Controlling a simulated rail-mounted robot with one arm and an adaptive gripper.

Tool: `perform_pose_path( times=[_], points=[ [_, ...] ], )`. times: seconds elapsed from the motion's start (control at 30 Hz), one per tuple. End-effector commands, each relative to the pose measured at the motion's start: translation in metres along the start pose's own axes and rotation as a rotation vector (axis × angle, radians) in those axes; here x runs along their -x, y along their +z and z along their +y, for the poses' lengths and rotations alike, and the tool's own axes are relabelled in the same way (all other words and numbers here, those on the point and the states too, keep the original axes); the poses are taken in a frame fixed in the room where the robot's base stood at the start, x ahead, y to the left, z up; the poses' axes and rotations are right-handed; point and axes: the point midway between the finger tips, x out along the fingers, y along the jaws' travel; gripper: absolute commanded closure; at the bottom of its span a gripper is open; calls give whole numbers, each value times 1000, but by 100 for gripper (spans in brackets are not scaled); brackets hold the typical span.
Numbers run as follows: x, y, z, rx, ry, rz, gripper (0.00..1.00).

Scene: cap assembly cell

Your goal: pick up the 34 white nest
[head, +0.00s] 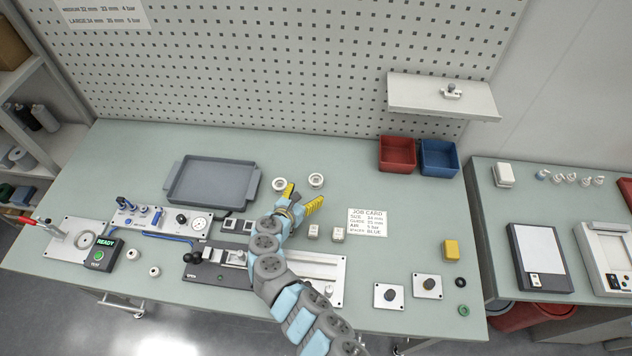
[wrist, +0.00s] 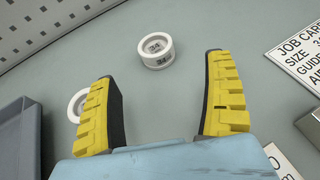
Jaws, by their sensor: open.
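The 34 white nest (wrist: 157,50) is a short white ring with 34 marked on its top and side. It stands on the bench just beyond my fingertips, roughly centred between them in the wrist view. In the head view it is the right one of two white rings (head: 316,180). My gripper (head: 302,198) has yellow ribbed fingers, spread apart and empty; they also show in the wrist view (wrist: 161,68). The other white ring (head: 279,184) sits to the left, partly hidden behind my left finger in the wrist view (wrist: 76,106).
A grey tray (head: 172,190) lies to the left. The job card (head: 368,223) lies to the right, with two small pale blocks (head: 313,232) nearby. Red (head: 397,168) and blue (head: 438,172) bins stand at the back right. The pegboard (head: 290,80) rises behind. Bench around the nest is clear.

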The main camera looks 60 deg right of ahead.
Motion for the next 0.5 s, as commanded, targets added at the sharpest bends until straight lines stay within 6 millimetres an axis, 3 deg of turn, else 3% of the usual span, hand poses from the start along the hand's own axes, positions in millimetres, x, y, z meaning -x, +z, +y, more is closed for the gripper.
perform_pose_path(
  times=[0.5],
  points=[
    [-36, -1, 0, 0, -1, 1, 16]
  ],
)
